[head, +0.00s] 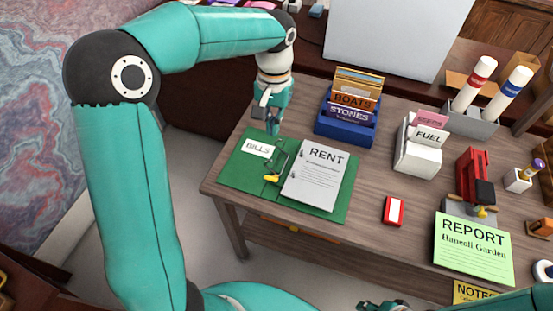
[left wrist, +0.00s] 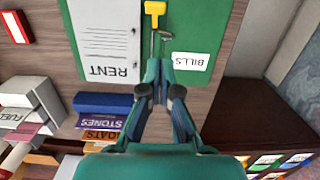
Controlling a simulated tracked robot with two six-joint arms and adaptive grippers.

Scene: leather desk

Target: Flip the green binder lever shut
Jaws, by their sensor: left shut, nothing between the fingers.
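The green binder (head: 238,169) lies open at the desk's left end, with a white BILLS label (head: 258,148) and a grey RENT sheet (head: 316,174). Its metal lever with a yellow tip (head: 271,178) is at the middle, pointing toward the near edge. The yellow tip also shows at the top of the left wrist view (left wrist: 155,8). I cannot tell how far the lever is raised. My left gripper (head: 272,128) is shut and empty, at the binder's far edge, apart from the lever. My right gripper (head: 385,305) is partly cut off at the bottom edge.
A blue file holder (head: 345,131) stands right of my left gripper. A white FUEL holder (head: 417,157), a red-and-white box (head: 394,210), a red device (head: 474,172) and a green REPORT sheet (head: 473,249) are further right. Wood (head: 365,240) is bare beside the binder.

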